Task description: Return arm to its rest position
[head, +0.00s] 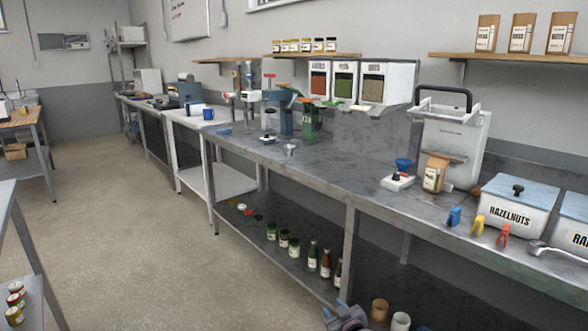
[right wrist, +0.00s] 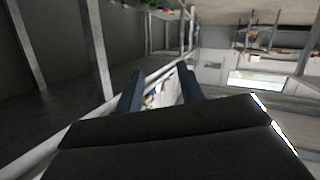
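My right gripper (head: 345,318) shows at the bottom edge of the head view, in front of the steel counter and low, near its lower shelf. Most of my right arm is cut off by the frame. In the right wrist view the two dark fingers of my right gripper (right wrist: 160,83) stand apart with nothing held between them. My left gripper is in neither view.
The long steel counter (head: 340,165) carries grinders, a sealing machine (head: 450,140), a hazelnuts bin (head: 512,205) and coloured clips. Its lower shelf (head: 262,248) holds bottles and jars. Another table (head: 12,200) stands at left. The floor (head: 130,240) between is clear.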

